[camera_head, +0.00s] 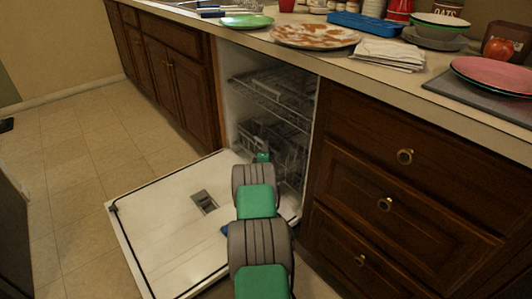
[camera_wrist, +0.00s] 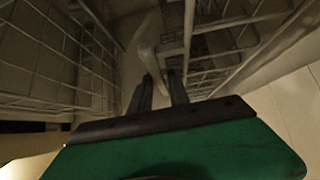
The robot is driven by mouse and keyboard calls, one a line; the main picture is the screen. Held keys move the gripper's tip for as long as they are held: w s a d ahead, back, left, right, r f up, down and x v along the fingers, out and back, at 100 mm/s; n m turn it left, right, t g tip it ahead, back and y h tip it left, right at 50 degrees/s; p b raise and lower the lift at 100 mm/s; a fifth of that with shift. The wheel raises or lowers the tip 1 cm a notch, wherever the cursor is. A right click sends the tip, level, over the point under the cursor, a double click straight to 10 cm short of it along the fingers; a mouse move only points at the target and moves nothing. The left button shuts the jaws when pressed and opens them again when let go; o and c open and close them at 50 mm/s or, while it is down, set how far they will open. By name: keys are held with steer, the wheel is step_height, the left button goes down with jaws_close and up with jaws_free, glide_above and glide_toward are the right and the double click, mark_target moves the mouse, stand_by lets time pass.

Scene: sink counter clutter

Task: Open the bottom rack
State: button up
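The dishwasher stands open with its door (camera_head: 165,235) folded down flat. Inside it, the wire bottom rack (camera_head: 255,133) sits low in the tub, partly hidden by my arm. My arm reaches over the door into the opening, and my gripper's fingers are hidden in the head view. In the wrist view my gripper (camera_wrist: 160,88) has two dark fingers with a gap between them. Wire rack walls (camera_wrist: 60,55) rise on the left, and more wires (camera_wrist: 235,45) lie on the right. A pale shape lies beyond and between the fingers; whether they touch it I cannot tell.
The upper rack (camera_head: 280,90) is inside the tub above the bottom rack. Drawers (camera_head: 395,205) stand right of the opening and cabinets (camera_head: 178,85) left. The counter above holds plates, a folded cloth (camera_head: 388,54) and bowls. The tiled floor (camera_head: 85,160) at left is clear.

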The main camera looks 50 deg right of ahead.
steer(key=shift+w+d, duration=0.2)
steer(key=shift+d, duration=0.1)
steer(key=shift+c, duration=0.3)
jaws_close()
stand_by(0.9)
